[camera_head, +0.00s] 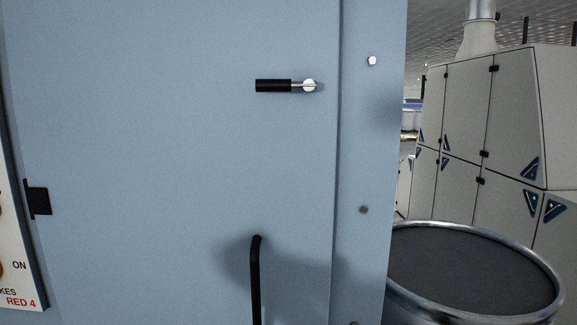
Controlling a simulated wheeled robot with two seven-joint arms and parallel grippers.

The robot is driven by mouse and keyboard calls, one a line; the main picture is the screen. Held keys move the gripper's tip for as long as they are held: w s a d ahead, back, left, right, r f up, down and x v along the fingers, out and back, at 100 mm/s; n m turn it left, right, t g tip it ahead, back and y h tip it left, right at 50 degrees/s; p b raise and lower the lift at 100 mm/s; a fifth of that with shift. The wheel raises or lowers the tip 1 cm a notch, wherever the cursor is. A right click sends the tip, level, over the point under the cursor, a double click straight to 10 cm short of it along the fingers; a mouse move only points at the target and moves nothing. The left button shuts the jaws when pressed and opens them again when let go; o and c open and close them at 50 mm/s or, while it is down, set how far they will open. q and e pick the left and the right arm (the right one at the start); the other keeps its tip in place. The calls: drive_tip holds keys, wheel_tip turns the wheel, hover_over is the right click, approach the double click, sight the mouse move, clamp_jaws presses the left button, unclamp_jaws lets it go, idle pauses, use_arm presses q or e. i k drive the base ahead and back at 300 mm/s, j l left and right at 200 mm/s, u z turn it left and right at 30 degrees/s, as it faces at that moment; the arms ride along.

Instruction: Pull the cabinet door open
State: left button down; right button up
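The cabinet door (150,130) is a large flat blue-grey panel that fills most of the head view. It looks shut, its right edge lying along the frame strip (367,140). A black bar handle (256,280) stands upright at the bottom of the view, its lower end cut off. A latch lever (273,86) with a black grip and a round metal pivot lies level near the door's upper right. A black hinge (38,198) sits at the door's left edge. Neither of my grippers is in view.
A round drum (540,312) with a metal rim and dark top stands at the lower right, close beside the cabinet. Behind it are large beige machine cabinets (515,115). A panel with lettering (20,285) shows at the lower left edge.

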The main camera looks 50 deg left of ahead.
sight(161, 188)
drive_tip(key=u, duration=2.5)
